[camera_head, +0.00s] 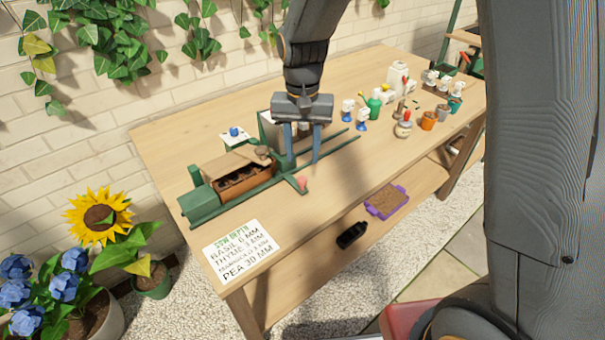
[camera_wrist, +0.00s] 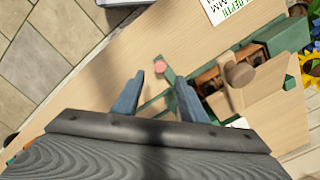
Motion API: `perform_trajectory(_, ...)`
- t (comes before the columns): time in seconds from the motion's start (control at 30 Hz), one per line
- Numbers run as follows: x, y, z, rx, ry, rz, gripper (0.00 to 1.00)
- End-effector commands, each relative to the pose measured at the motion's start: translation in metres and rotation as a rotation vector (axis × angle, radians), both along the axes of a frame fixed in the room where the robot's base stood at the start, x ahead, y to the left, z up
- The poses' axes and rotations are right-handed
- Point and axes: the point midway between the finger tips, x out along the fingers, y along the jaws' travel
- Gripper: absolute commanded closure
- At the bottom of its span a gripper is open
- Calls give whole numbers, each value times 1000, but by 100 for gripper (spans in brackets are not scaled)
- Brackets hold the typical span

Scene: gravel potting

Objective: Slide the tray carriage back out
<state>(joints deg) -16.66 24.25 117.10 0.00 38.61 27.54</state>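The tray carriage is an orange-brown cell tray (camera_head: 247,184) on a green railed frame (camera_head: 203,203) at the table's left end. A tan wooden part with a round knob (camera_wrist: 239,74) covers part of it. A pink ball (camera_head: 303,183) sits on a green bar at the frame's near right side, and it also shows in the wrist view (camera_wrist: 159,67). My gripper (camera_head: 303,160) is above the rails, right of the tray. Its blue fingers (camera_wrist: 157,92) are apart with nothing held between them. Their height above the rails is hard to tell.
A sow depth card (camera_head: 240,250) lies at the table's front left. Bottles, small pots and a green sprayer (camera_head: 374,103) crowd the right half. A purple tray (camera_head: 386,201) and a black object (camera_head: 352,235) are on the lower shelf. The front middle of the tabletop (camera_head: 365,155) is clear.

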Motion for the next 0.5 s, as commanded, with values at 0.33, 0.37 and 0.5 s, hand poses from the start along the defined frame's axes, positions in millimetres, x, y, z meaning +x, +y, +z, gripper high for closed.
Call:
perform_trajectory(0.33, -1, 1, -44, -2, 5, -2, 61)
perform_trajectory(0.37, -1, 1, -49, -1, 5, -2, 61)
perform_trajectory(0.5, 0, 1, -64, 0, 3, -2, 61)
